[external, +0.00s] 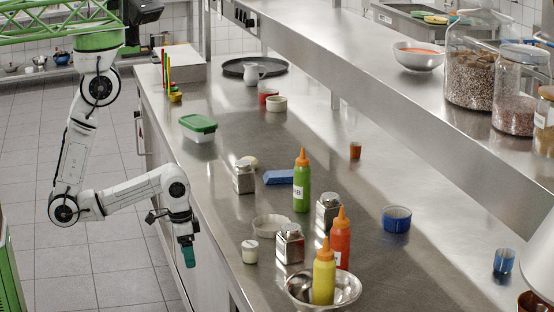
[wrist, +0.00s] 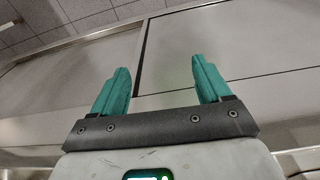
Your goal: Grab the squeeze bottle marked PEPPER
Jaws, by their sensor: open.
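Three squeeze bottles with orange nozzles stand upright on the right side of the steel counter. They are a green bottle (external: 302,186) with a white label, an orange-red bottle (external: 340,240) with a partly hidden label, and a yellow bottle (external: 323,277) at a metal bowl. I cannot read PEPPER on any of them. My gripper (external: 188,257) hangs pointing down off the counter's left edge, well left of the bottles. In the wrist view its teal fingers (wrist: 161,88) are spread apart with nothing between them. No bottle shows in that view.
The metal bowl (external: 349,290) is at the near end. Metal-topped shakers (external: 290,244) (external: 328,212) (external: 243,178) stand close around the bottles. A blue ramekin (external: 397,219) is to the right. A steel shelf (external: 380,85) overhangs the counter's back. Cabinet fronts (wrist: 250,50) face my gripper.

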